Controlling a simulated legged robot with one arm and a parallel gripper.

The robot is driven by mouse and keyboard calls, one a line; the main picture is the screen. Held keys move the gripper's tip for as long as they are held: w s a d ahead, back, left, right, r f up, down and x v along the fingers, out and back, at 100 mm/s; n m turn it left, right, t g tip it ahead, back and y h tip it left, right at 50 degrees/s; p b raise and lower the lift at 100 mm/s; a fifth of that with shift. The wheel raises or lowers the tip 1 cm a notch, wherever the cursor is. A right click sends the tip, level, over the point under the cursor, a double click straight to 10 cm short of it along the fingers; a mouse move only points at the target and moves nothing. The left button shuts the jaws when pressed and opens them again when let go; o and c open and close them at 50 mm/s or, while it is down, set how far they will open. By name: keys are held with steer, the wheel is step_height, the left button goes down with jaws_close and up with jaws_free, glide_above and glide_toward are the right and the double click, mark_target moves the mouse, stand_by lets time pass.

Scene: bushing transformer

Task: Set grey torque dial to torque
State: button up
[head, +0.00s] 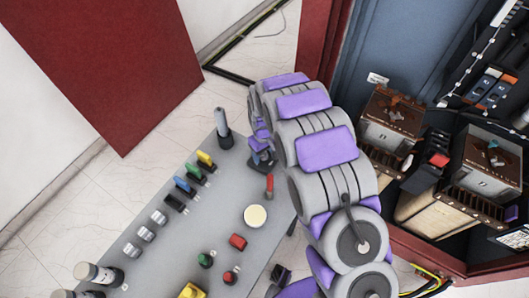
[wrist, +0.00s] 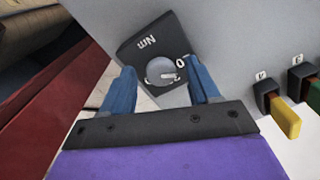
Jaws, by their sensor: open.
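My gripper (wrist: 161,66) is open, with one blue finger on each side of the knob. I cannot tell whether either finger touches it. In the head view my gripper (head: 262,158) is at the far right edge of the grey panel (head: 150,215), where my arm and gripper hide the dial. The word "torque" is not readable in either view.
On the panel stand a grey lever (head: 222,128), yellow, green, blue and black plugs, a red-tipped lever (head: 269,186), a cream round button (head: 255,216) and red and green buttons. An open cabinet (head: 440,150) with transformers is at right. The floor at left is clear.

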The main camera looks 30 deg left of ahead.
steer(key=shift+a+f, duration=0.1)
steer(key=shift+a, duration=0.3)
steer(key=shift+c, duration=1)
steer(key=shift+d, duration=0.5)
steer(key=c, duration=0.8)
steer(key=shift+c, duration=0.2)
steer(key=shift+r+m, duration=0.2)
steer(key=shift+m, duration=0.2)
steer(key=m+p, duration=0.3)
steer(key=m, duration=0.2)
steer(key=shift+a, duration=0.1)
steer(key=m, duration=0.6)
steer(key=shift+a+p, duration=0.1)
steer(key=shift+p, duration=0.25)
steer(key=shift+w, duration=0.1)
